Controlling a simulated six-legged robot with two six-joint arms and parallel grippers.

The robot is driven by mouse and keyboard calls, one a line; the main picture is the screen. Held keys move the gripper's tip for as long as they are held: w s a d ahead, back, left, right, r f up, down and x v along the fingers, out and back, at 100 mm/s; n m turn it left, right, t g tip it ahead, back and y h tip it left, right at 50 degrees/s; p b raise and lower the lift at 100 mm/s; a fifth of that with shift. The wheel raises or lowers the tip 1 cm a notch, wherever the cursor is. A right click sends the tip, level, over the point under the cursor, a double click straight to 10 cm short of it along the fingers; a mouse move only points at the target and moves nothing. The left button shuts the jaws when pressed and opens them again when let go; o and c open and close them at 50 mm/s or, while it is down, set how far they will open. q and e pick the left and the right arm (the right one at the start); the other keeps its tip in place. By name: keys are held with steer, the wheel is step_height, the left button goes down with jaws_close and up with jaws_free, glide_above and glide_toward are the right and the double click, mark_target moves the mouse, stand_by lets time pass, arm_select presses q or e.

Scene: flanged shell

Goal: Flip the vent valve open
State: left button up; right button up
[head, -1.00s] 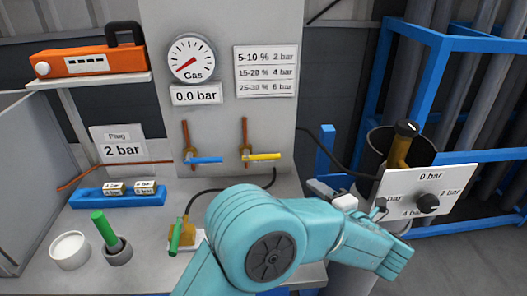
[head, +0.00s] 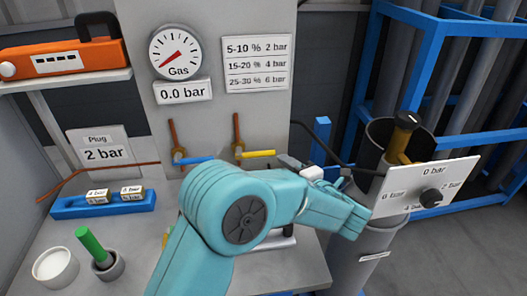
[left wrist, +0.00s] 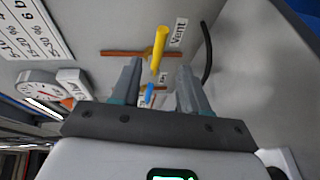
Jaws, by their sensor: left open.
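The vent valve has a yellow lever (head: 258,154) on a brass body on the grey panel, below a copper pipe. In the head view the lever lies level, pointing right. In the left wrist view the yellow lever (left wrist: 160,48) stands beside a "Vent" label, crosswise to the copper pipe. My left gripper (head: 287,162) is just right of the lever's free end. In the left wrist view the open fingers of my left gripper (left wrist: 160,66) flank the lever's line; I cannot tell if they touch it. My right gripper is out of view.
A blue-handled valve (head: 194,160) sits left of the vent valve. The gas gauge (head: 176,52) reads about 0.0 bar. A regulator plate (head: 425,190) stands at right. A blue plug tray (head: 104,203), a white cup (head: 55,267) and a green-handled item (head: 91,243) are at left.

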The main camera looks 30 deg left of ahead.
mark_target(266, 155)
arm_select(q)
steer(key=p+x, duration=0.1)
steer(key=x, duration=0.9)
steer(key=shift+w+a+f, duration=0.1)
steer(key=shift+w+a, duration=0.1)
jaws_close()
